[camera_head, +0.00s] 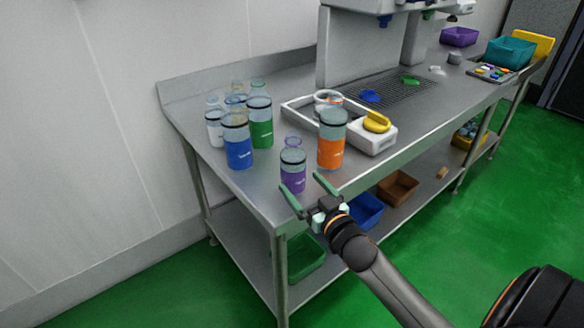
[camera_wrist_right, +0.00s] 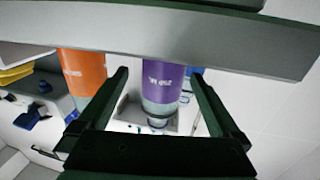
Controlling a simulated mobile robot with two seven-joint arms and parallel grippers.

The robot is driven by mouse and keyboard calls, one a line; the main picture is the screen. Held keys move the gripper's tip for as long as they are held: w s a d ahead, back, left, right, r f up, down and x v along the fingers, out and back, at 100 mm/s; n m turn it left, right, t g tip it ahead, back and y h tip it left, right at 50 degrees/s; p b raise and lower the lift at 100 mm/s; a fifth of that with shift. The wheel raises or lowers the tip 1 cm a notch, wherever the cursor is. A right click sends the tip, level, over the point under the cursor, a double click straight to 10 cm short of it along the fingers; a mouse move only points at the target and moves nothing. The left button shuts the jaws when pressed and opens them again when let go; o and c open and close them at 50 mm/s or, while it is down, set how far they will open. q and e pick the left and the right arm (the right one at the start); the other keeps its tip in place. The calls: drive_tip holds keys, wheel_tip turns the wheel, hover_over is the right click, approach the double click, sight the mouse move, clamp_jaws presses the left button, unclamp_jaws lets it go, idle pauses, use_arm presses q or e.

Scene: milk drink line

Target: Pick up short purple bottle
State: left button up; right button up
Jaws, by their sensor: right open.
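The short purple bottle (camera_head: 292,178) stands upright near the front edge of the steel table, with a clear top and a purple lower part. In the right wrist view the purple bottle (camera_wrist_right: 163,82) appears upside down, between the two fingers in the picture. My right gripper (camera_head: 308,194) is open and empty at the table's front edge, just in front of the bottle. Its fingers point toward the bottle; I cannot tell whether they reach around it. My left gripper is not in view.
A taller orange bottle (camera_head: 331,148) stands close to the right of the purple one. Blue (camera_head: 238,150) and green (camera_head: 260,130) bottles stand behind left with several others. A white scale (camera_head: 372,138) with a yellow object is to the right. The table's front edge (camera_head: 350,187) lies near my gripper.

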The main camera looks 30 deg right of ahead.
sight(288, 169)
drive_tip(key=shift+w+d, duration=0.15)
drive_tip(key=shift+w, duration=0.85)
drive_tip(key=w, duration=0.4)
drive_tip(key=shift+r, duration=0.2)
drive_tip(key=shift+w, duration=0.6)
drive_tip(key=shift+c, duration=0.2)
drive_tip(key=c, duration=1.2)
drive_tip(key=shift+c, duration=0.3)
